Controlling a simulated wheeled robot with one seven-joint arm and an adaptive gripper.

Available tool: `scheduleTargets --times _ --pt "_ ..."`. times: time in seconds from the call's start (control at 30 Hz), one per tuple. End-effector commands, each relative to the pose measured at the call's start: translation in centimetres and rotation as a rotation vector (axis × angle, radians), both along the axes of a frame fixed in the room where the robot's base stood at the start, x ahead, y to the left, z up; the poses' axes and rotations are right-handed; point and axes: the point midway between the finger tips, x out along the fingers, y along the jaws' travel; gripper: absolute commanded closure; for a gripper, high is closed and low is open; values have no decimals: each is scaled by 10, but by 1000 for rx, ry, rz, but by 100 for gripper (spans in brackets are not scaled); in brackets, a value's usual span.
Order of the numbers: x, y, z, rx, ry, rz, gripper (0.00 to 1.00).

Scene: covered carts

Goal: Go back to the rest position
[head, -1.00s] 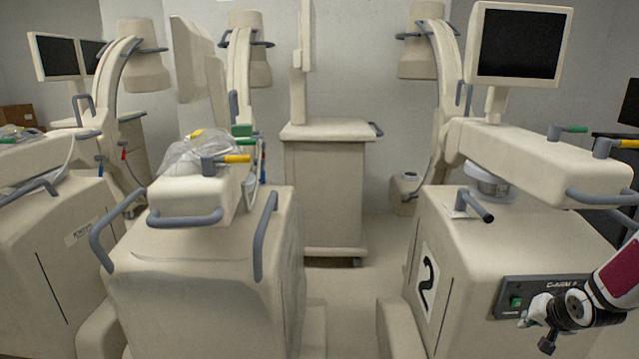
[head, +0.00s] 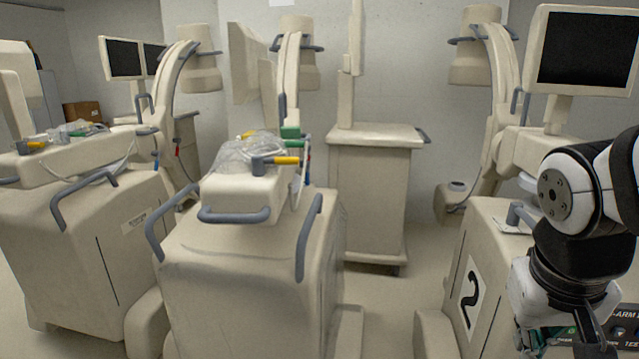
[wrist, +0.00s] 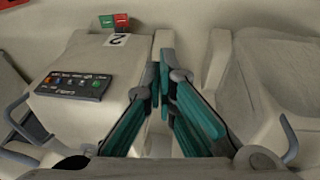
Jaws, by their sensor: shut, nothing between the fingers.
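My gripper (wrist: 165,88) shows in the wrist view with its two teal-padded fingers closed together and nothing between them. It points down toward the gap between two cream machines. In the head view my arm is folded at the right, in front of the cart marked 2 (head: 466,290). The fingertips are not visible in the head view. In the wrist view the control panel (wrist: 73,85) of that cart lies to the left of the fingers, apart from them.
A cream cart (head: 235,285) with grey handles stands in the middle, with clear plastic (head: 243,157) on top. Another cart (head: 75,240) is at the left. A monitor (head: 585,48) rises at the right. Floor (head: 385,300) shows between the middle cart and cart 2.

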Motion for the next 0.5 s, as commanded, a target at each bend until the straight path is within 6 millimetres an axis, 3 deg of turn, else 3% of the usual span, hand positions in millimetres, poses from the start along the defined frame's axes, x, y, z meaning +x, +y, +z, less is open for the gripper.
scheduleTargets --times 0.03,0.2,0.5 --pt "-16 16 4 17 6 37 100" --pt "-60 50 7 81 49 133 100" --pt "-117 86 11 172 100 275 100"
